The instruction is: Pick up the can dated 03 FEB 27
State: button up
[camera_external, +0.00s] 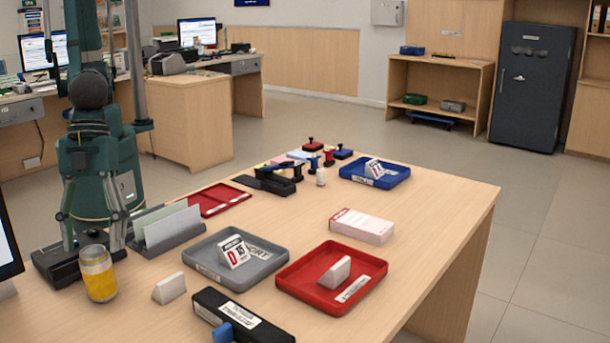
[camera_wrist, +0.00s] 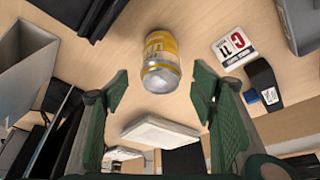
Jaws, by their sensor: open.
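A yellow and silver can (camera_external: 98,273) stands upright at the near left of the counter in the external view. It also shows in the wrist view (camera_wrist: 161,62), ahead of my fingertips and between their lines. No date can be read on it. My gripper (camera_external: 92,228), green with two fingers, points down at the left, above and seemingly behind the can. In the wrist view my gripper (camera_wrist: 161,92) is open, with its fingers well apart and nothing between the tips. No other can is in view.
A file holder (camera_external: 170,228) stands right of my gripper. A small white block (camera_external: 169,288) and a black box (camera_external: 240,318) lie right of the can. Grey (camera_external: 203,268) and red (camera_external: 292,283) trays lie further right. A monitor (camera_external: 8,245) edges in at left.

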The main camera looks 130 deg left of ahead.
aim_at(95, 263)
jog(key=shift+b+x, duration=0.55)
jog(key=shift+x, duration=2.05)
jog(key=shift+a, duration=0.2)
jog(key=shift+c, duration=0.6)
jog(key=c, duration=1.1)
